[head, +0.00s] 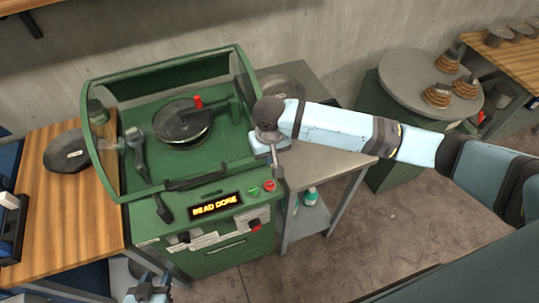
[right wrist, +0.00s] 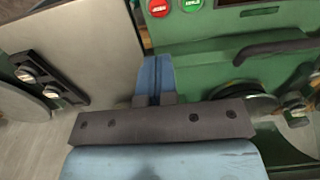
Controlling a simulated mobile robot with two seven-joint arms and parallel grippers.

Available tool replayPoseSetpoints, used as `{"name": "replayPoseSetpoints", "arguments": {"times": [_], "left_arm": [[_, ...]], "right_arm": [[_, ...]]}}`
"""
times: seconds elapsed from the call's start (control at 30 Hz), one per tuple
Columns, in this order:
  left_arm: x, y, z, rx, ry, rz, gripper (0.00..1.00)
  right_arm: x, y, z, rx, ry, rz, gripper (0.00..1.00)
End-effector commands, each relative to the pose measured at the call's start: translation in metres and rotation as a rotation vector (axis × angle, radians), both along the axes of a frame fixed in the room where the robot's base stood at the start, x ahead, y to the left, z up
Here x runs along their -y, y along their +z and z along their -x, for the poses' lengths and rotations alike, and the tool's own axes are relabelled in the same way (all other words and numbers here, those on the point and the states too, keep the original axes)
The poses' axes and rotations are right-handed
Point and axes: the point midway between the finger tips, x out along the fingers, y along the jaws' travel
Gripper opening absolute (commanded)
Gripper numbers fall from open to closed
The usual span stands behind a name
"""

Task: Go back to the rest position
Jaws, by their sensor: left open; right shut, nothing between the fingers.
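My right gripper (head: 277,170) reaches in from the right and points down at the front right corner of the green machine (head: 225,232). Its fingers are shut and empty, and they show pressed together in the right wrist view (right wrist: 155,78). The red button (head: 269,186) and green button (head: 254,191) are close to its fingertips; I cannot tell whether they touch. The machine's lit sign (head: 215,205) reads "BEAD DONE". My left gripper (head: 148,292) shows at the bottom edge, partly cut off, open and away from the machine.
The machine's clear-sided cover (head: 165,78) stands raised around a dark round bowl (head: 182,120). A grey side table (head: 325,168) is right of the machine. A wooden table (head: 50,205) with a dark disc (head: 67,152) is at left. A round table (head: 400,85) holds stacked parts.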

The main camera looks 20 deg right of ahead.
Motion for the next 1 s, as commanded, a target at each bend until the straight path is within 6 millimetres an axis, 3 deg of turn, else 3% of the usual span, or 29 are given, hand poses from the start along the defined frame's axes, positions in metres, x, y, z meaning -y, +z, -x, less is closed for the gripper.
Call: {"name": "replayPoseSetpoints", "arguments": {"times": [0.33,0.47,0.7,0.8,1.0], "left_arm": [[0.001,-0.002,0.004,-0.007,0.003,0.003,0.43],[0.001,-0.002,0.005,-0.008,0.002,0.004,0.43],[0.001,-0.002,0.004,-0.008,0.003,0.003,0.43],[0.001,-0.001,0.003,-0.006,0.003,0.004,0.43],[0.001,0.0,0.0,-0.001,0.003,0.004,0.43]], "right_arm": [[0.0,0.0,0.0,0.0,0.001,-0.001,0.0],[-0.011,-0.009,0.006,0.015,0.023,-0.046,0.0],[-0.066,-0.042,0.038,0.166,0.125,-0.314,0.0],[-0.08,-0.053,0.05,0.27,0.147,-0.413,0.0],[-0.08,-0.071,0.076,0.504,0.152,-0.508,0.0]]}}
